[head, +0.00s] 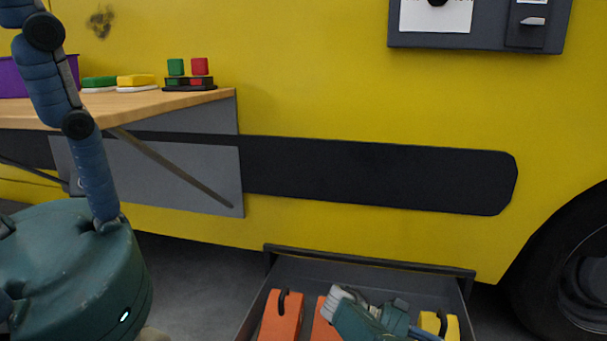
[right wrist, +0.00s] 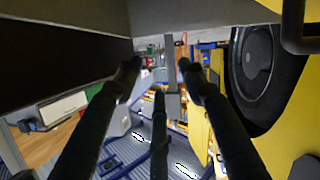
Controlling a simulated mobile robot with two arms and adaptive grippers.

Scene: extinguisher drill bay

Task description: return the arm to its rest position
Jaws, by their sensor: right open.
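My right gripper (right wrist: 159,69) shows in the right wrist view with its dark fingers spread apart and nothing between them. In the head view, a teal and grey part that looks like my own arm is low over the open drawer (head: 370,261), cut off by the bottom edge. Its fingers cannot be made out there. My blue jointed arm links stand at the left of the head view. My left gripper does not show.
Orange blocks (head: 281,315) and a yellow one (head: 449,328) with dark hooks lie in the drawer. A wooden bench (head: 150,103) at the left holds coloured pieces and a purple bin (head: 14,83). A yellow vehicle wall (head: 330,95) stands behind, with a black wheel (head: 565,270) at right.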

